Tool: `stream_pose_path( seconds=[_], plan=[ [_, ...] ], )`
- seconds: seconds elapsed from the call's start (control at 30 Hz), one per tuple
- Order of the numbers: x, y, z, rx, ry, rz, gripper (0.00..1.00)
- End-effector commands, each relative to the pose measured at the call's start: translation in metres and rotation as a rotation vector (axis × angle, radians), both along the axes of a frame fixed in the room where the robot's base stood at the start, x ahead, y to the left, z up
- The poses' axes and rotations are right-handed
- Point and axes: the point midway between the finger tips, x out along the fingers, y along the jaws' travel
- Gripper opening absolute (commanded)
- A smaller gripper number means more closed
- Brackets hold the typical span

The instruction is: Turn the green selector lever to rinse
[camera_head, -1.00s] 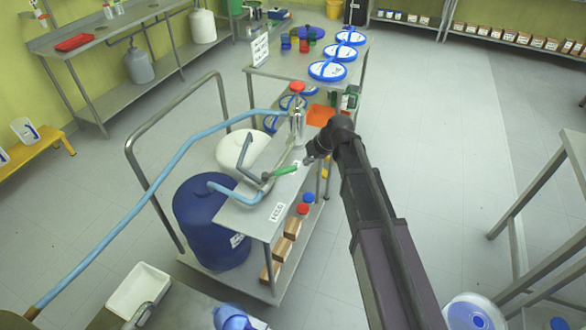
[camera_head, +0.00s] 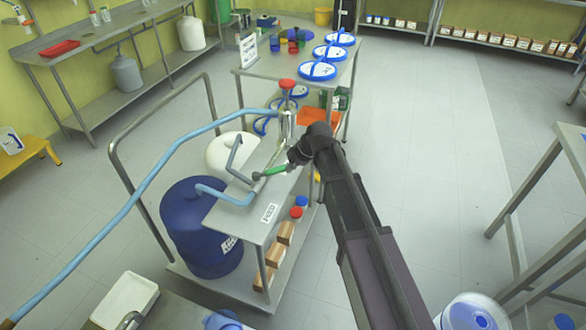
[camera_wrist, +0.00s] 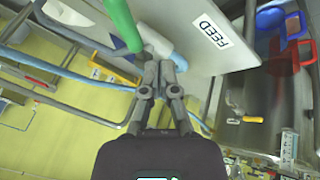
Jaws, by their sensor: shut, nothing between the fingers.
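The green selector lever (camera_head: 276,170) sits on the small metal bench top, its green handle running right from a grey pivot among blue pipes. In the wrist view the green handle (camera_wrist: 122,24) enters at the top left, with a grey and light-blue pipe junction beside it. My gripper (camera_head: 293,159) is just beyond the handle's right end in the head view; whether they touch I cannot tell. In the wrist view my gripper (camera_wrist: 163,72) is shut and empty, its fingertips below the junction. A FEED label (camera_wrist: 215,35) lies on the bench top. I cannot read a rinse label.
A blue drum (camera_head: 203,225) and a white drum (camera_head: 226,155) stand left of the bench. A light-blue pipe (camera_head: 150,190) crosses on the left. A red-capped upright fitting (camera_head: 287,100) rises behind the lever. Open floor (camera_head: 430,150) lies to the right.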

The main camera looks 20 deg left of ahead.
Motion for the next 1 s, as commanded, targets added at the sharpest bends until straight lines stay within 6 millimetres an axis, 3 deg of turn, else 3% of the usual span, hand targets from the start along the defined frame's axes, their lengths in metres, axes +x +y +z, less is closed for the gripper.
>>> stream_pose_path(
  seconds=[0.37, 0.5, 1.0],
  plan=[
    [0.003, 0.016, -0.033, 0.001, 0.000, -0.001, 0.00],
    [0.017, 0.027, -0.041, 0.000, -0.001, -0.002, 0.00],
    [0.030, 0.039, -0.048, 0.000, -0.001, -0.002, 0.00]
  ],
)
